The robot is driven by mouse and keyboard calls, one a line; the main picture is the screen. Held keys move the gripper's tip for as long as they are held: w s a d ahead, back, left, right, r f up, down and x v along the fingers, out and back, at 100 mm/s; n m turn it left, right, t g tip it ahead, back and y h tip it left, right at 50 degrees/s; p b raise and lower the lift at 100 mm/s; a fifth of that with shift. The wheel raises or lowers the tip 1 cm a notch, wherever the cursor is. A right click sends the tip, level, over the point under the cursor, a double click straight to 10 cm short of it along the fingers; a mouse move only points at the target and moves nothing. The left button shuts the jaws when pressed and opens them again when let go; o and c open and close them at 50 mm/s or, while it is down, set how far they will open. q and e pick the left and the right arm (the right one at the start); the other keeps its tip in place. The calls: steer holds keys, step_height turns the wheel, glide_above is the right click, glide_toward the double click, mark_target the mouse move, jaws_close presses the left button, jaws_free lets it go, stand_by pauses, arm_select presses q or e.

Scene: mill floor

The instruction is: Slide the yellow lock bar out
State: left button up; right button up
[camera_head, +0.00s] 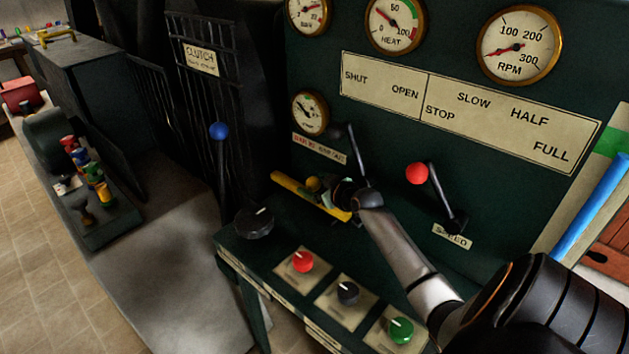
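The yellow lock bar (292,186) lies slantwise against the dark green panel, under the small gauge and a lever. Its left end is free in view. My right arm comes in from the lower right, and my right gripper (328,196) is at the bar's right part, partly covering it. A small yellow knob (313,183) shows just beside the gripper. The fingers are small, dark and overlap the bar, so I cannot tell whether they are closed on it. My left gripper is not in view.
A black lever (356,152) stands right behind my gripper. A red-knobbed speed lever (417,173) is to the right. Below is a console with a dark dial (254,222) and several coloured knobs. A blue-knobbed lever (219,131) stands left of the bar.

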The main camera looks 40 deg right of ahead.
steer(key=shift+r, duration=0.1)
steer(key=v, duration=1.2)
steer(key=shift+s+p, duration=0.2)
steer(key=shift+p, duration=0.15)
